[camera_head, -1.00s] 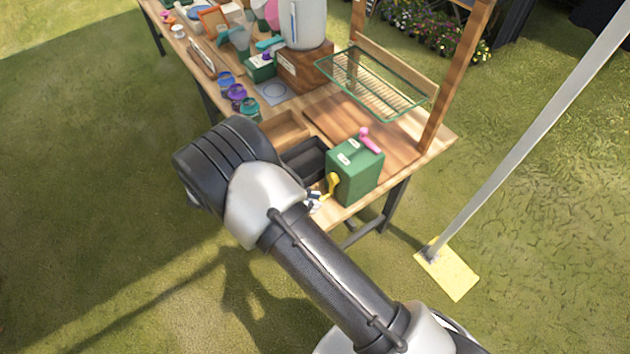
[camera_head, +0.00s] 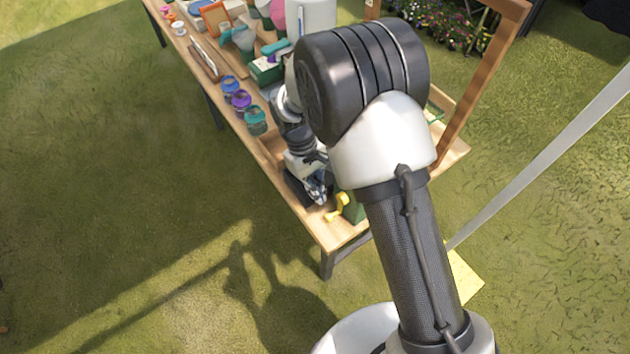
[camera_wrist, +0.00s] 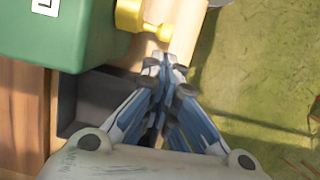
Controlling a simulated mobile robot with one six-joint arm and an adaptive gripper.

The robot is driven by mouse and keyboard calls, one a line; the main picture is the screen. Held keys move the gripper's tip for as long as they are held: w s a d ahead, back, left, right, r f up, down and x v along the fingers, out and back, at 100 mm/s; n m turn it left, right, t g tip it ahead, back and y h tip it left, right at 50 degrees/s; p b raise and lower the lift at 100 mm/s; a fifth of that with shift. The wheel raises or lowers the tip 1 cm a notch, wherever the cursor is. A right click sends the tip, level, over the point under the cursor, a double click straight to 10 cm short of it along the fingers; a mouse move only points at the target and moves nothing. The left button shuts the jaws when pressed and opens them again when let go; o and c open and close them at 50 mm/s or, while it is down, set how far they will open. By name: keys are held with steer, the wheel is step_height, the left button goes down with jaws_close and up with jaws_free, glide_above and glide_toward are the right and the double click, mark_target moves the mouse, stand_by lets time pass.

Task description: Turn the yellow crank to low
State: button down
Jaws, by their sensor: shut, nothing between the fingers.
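The yellow crank (camera_head: 340,206) sticks out of the side of the green box (camera_head: 354,211), which my arm mostly hides in the head view. In the wrist view, the crank (camera_wrist: 131,14) is at the top middle, with its knob end pointing right, and the green box (camera_wrist: 70,40) fills the upper left. A white label with a dark mark shows on the box. My gripper (camera_head: 322,198) is just left of the crank, and its fingers are shut and empty. In the wrist view the gripper's tips (camera_wrist: 168,70) lie just below the crank's knob; I cannot tell whether they touch it.
The wooden table (camera_head: 328,232) carries the box near its front corner. A dark tray (camera_wrist: 90,98) lies beside the box, under my gripper. Jars with blue, purple and teal lids (camera_head: 241,99) stand along the left edge. Grass is open to the left.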

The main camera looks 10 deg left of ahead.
steer(key=x, duration=0.4)
steer(key=shift+f+b, duration=0.1)
steer(key=shift+b, duration=0.3)
